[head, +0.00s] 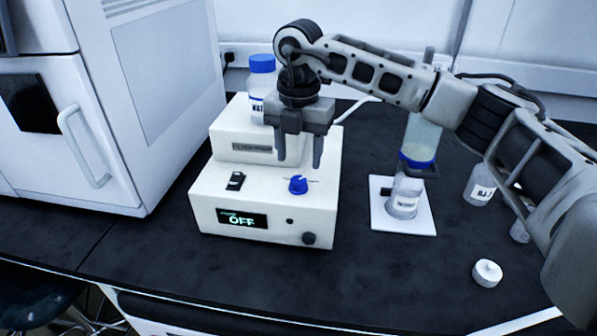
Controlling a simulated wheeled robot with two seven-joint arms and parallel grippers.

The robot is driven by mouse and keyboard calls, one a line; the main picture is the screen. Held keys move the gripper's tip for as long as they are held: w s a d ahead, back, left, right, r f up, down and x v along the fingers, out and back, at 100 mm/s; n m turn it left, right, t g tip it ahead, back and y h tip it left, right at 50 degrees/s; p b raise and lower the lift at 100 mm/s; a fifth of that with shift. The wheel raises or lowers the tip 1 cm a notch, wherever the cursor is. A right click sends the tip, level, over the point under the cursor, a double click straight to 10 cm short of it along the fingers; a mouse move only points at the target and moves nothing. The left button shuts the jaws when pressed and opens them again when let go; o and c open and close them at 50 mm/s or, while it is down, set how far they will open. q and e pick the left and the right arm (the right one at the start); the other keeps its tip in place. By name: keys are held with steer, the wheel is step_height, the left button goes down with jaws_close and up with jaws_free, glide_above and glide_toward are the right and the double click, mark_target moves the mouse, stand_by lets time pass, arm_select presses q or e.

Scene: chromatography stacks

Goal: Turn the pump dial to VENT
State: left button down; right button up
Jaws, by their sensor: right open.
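The white pump box (210,190) stands on the black bench, and its front display (242,219) reads OFF. A blue dial (298,184) sits on its sloped top, at the right. A black rocker switch (235,181) is to the left of the dial. My right gripper (299,164) points down with its fingers apart, just above and behind the dial in the picture. Nothing is between the fingers. I cannot tell whether a finger touches the pump. My left gripper is not in view.
A bottle with a blue cap (262,64) stands on the pump's rear part. To the right, a filter flask (405,198) stands on a white plate (425,222). A clear bottle (479,190) and a white cap (487,273) are further right. A large white cabinet (150,100) is at left.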

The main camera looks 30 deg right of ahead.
mark_target(299, 179)
steer(key=shift+f, duration=2.75)
steer(key=c, duration=1)
